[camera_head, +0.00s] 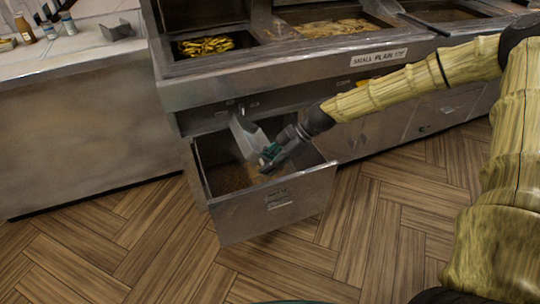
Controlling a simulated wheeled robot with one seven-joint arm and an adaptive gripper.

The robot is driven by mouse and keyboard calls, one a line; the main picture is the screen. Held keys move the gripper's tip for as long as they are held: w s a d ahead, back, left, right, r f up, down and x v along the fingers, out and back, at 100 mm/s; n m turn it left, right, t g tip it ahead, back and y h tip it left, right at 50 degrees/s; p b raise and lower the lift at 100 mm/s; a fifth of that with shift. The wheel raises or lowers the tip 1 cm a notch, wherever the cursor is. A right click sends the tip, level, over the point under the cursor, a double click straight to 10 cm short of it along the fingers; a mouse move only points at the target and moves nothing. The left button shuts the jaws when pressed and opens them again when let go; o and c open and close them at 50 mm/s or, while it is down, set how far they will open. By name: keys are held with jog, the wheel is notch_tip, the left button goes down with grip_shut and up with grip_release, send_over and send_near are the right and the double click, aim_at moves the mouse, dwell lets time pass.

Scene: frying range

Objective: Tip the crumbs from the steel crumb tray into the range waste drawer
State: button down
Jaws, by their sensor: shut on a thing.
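The steel crumb tray (247,137) is tilted steeply over the open range waste drawer (270,206), its lower end down inside the drawer opening. My gripper (270,157) is shut on the lower right part of the tray, above the drawer's right half. The drawer is pulled out from under the range, and brown crumbs (228,178) cover its floor. The tray's inner face shows only partly, and I cannot tell whether crumbs are still on it.
The frying range (280,87) stands behind the drawer, with a fryer basin of yellow food (205,46) and a label plate (378,57). A counter (80,130) with bottles (25,30) and a metal holder (116,31) is at left. The wooden floor (150,240) in front is clear.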

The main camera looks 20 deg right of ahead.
aim_at(259, 165)
jog(key=shift+a+h+p, duration=0.7)
jog(key=shift+h+p, duration=0.7)
jog(key=shift+p, duration=0.5)
jog(key=shift+a+p, duration=0.1)
jog(key=shift+p, duration=0.2)
jog(key=shift+a+f+h, duration=0.15)
jog(key=shift+f+h, duration=0.15)
jog(key=shift+h, duration=0.3)
jog(key=shift+a+f+h+p, duration=0.2)
jog(key=shift+f+h+p, duration=0.2)
jog(key=shift+h, duration=0.5)
jog(key=shift+a+f+n+h+b, duration=0.15)
jog(key=shift+a+f+h+b, duration=0.2)
jog(key=shift+h, duration=0.5)
jog(key=shift+a+f+n+h+b, duration=0.15)
jog(key=shift+f+h+b, duration=0.25)
jog(key=shift+h, duration=0.45)
notch_tip(259, 165, up, 3)
jog(key=shift+d+p, duration=0.1)
jog(key=shift+p, duration=1.15)
jog(key=shift+r, duration=0.15)
jog(key=shift+s, duration=0.1)
